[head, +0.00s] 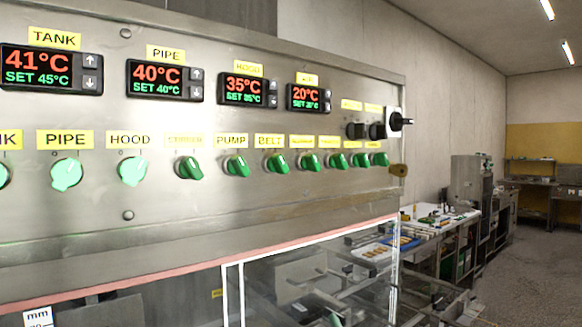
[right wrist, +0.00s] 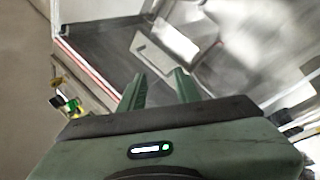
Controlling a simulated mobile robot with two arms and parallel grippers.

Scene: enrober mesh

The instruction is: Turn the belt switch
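The belt switch (head: 277,163) is a green rotary knob on the steel control panel (head: 200,228), directly below the yellow BELT label (head: 269,141). It sits between the PUMP knob (head: 238,165) and another green knob (head: 310,162) whose label is too small to read surely. Its exact setting is hard to tell. My right gripper (right wrist: 160,82) shows in the right wrist view with its two green fingers apart and nothing between them. The belt switch is not recognisable in that view. No gripper is clearly visible in the head view, and my left gripper is not in view.
Red and green temperature displays (head: 165,81) line the panel top. A black-and-white rotary switch (head: 396,122) juts out at the panel's right end. Clear-walled machinery (head: 310,280) lies below the panel. A workbench (head: 425,232) with trays stands beyond, with open floor (head: 530,265) at right.

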